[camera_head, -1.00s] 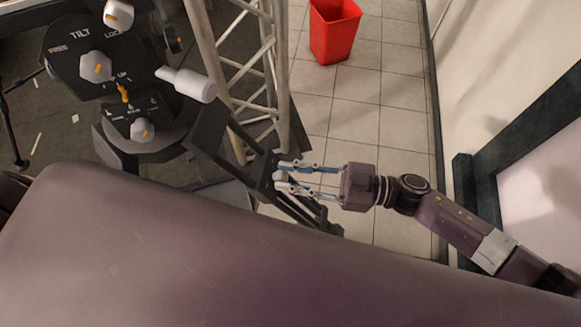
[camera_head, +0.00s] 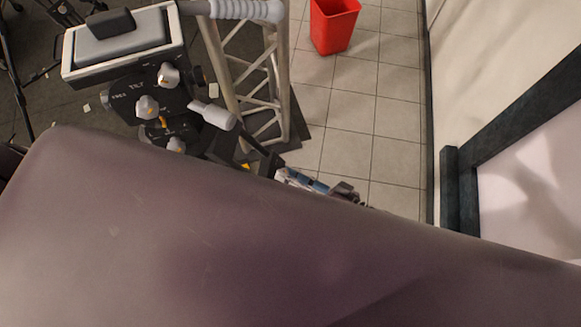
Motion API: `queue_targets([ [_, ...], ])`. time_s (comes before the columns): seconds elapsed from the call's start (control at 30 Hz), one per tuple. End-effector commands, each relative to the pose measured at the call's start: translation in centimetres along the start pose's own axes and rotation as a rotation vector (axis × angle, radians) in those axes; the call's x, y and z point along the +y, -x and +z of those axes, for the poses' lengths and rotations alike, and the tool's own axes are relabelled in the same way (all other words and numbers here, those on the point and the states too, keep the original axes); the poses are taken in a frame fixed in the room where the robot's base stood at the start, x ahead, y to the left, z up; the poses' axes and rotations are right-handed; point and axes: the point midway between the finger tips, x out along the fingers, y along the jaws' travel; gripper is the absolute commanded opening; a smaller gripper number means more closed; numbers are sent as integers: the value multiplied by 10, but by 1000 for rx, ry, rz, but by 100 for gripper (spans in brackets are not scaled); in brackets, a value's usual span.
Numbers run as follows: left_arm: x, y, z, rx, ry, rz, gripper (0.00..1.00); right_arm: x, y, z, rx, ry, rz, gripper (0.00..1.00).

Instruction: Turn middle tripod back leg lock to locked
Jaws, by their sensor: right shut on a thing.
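The tripod head (camera_head: 150,106) stands at the upper left, with a TILT dial plate, several grey knobs and a white handle (camera_head: 213,115) pointing right. A dark tripod leg (camera_head: 262,152) runs down from it to the right and disappears behind my own large purple body part. My right gripper (camera_head: 282,174) is at the lower part of this leg, mostly hidden by my body; only its bluish fingers and part of its wrist show. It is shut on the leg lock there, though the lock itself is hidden. My left gripper is not in view.
A metal truss (camera_head: 250,75) stands just behind the tripod. A red bin (camera_head: 334,26) stands on the tiled floor (camera_head: 345,130) at the top. The tiles right of the truss are otherwise clear. A dark frame (camera_head: 500,150) stands against the pale wall at right.

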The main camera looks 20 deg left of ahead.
Motion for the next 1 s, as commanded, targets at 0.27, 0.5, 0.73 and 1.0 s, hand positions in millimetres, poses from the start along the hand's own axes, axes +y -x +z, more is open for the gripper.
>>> queue_targets([
  [0.27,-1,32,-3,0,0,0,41,-4,1,-2,-1,-188,104,0],
  [0.5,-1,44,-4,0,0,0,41,-3,0,-1,-1,-288,160,0],
  [0.73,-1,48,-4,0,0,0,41,-2,0,0,-1,-332,183,0],
  [1.0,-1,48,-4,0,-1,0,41,-1,0,0,-1,-338,187,0],
])
